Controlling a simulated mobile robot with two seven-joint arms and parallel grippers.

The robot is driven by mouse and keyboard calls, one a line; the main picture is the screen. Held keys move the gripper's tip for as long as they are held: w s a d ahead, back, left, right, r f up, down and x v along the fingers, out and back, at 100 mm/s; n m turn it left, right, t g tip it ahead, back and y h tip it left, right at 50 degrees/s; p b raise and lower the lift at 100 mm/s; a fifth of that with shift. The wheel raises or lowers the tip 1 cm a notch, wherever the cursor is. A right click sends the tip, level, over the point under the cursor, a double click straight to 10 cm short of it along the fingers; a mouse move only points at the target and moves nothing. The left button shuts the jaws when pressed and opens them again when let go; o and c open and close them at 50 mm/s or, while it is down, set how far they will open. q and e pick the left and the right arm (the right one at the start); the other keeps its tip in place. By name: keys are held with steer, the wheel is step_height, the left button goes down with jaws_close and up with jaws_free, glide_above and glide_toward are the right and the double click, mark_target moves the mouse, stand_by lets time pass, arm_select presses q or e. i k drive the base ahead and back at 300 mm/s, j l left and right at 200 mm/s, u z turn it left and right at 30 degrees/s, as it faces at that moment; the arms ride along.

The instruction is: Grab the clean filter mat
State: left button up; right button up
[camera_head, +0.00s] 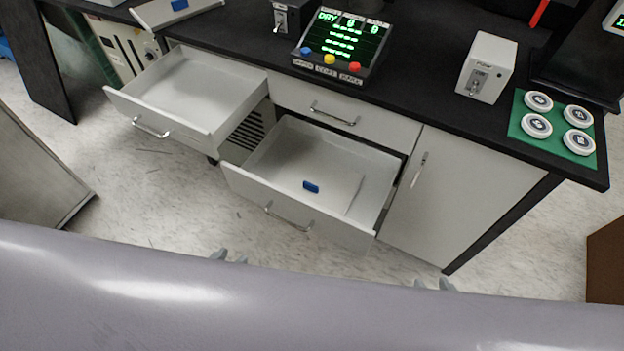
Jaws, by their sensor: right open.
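A pale flat mat (335,182) with a blue tab (311,187) lies in the open lower drawer (290,207); its colour nearly matches the drawer floor. I cannot tell from the picture how clean it is. My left gripper (230,257) shows only its fingertips, apart and empty, below and left of this drawer. My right gripper (435,284) also shows only its fingertips, apart and empty, below and right of the drawer. Both grippers are clear of the mat. Most of each gripper is hidden behind my own body at the bottom.
An upper left drawer (170,118) is open and looks empty. A closed drawer (345,112) and a cabinet door (455,190) are nearby. The black counter holds a control panel (342,45), a switch box (487,67) and a green mat (530,130) with round discs. Another blue-tabbed panel (165,12) is top left.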

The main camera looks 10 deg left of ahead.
mark_target(333, 186)
steer(key=i+l, duration=0.1)
steer(key=l, duration=1.25)
steer(key=i+l+u, duration=0.1)
steer(key=l, duration=0.6)
